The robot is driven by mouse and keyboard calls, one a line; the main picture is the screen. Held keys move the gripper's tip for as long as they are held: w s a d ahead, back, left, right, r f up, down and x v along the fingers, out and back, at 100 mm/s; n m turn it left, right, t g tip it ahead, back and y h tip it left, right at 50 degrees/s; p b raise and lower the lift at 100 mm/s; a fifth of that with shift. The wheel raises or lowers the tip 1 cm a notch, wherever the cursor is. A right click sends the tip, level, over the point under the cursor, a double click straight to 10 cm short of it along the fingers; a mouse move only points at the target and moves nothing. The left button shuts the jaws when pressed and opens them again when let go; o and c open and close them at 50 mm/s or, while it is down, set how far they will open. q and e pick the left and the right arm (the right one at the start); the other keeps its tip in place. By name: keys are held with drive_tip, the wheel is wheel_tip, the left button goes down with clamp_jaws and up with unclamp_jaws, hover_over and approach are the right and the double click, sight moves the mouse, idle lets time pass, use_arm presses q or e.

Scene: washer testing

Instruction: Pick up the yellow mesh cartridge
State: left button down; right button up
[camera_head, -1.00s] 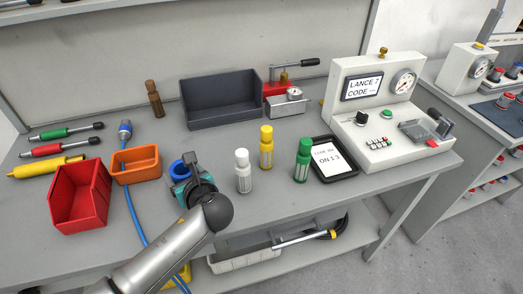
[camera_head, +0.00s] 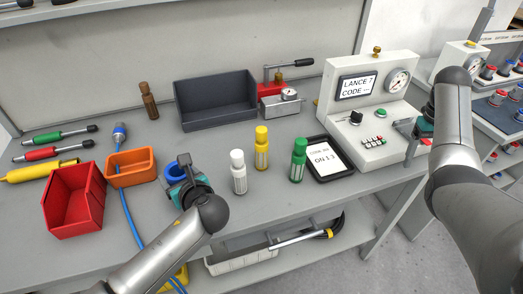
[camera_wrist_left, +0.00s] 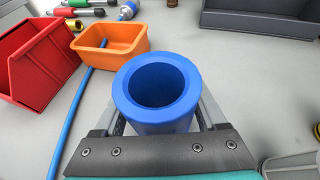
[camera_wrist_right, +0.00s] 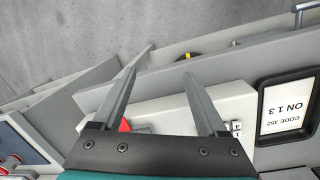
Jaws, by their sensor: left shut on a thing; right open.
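The yellow cartridge (camera_head: 262,150), with a yellow cap and a pale label, stands upright on the bench between a white cartridge (camera_head: 238,173) and a green cartridge (camera_head: 298,161). Any mesh on it is too small to tell. My left gripper (camera_head: 178,172) is left of these cartridges, shut on a blue hollow cylinder (camera_wrist_left: 158,88), whose open top faces the left wrist camera. My right gripper (camera_wrist_right: 160,76) is open and empty, over the right front of the test machine (camera_head: 372,112), well right of the yellow cartridge. Its fingertips are largely hidden in the head view.
A black-framed tablet (camera_head: 329,158) lies right of the green cartridge. A dark grey bin (camera_head: 217,110) stands behind the cartridges. A red bin (camera_head: 75,200) and orange bin (camera_head: 132,168) are at left, with a blue hose (camera_head: 131,215). Clear bench lies between the bin and cartridges.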

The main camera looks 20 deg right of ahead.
drive_tip(key=w+a+r+t, duration=0.3)
drive_tip(key=w+r, duration=0.4)
drive_tip(key=r, duration=0.2)
drive_tip(key=n+t+y, duration=0.1)
drive_tip(key=n, duration=0.6)
approach(260, 138)
drive_tip(key=w+d, duration=0.1)
drive_tip(key=d, duration=0.1)
drive_tip(key=x, duration=0.4)
drive_tip(key=a+x, duration=0.1)
drive_tip(key=x, duration=0.1)
drive_tip(key=shift+w+f, duration=0.15)
drive_tip(key=shift+f, duration=0.05)
drive_tip(key=shift+x, duration=2.9)
drive_tip(key=shift+w+a+r, duration=0.1)
drive_tip(key=shift+w+a, duration=0.05)
drive_tip(key=shift+w, duration=0.05)
drive_tip(key=shift+c, duration=0.4)
clamp_jaws()
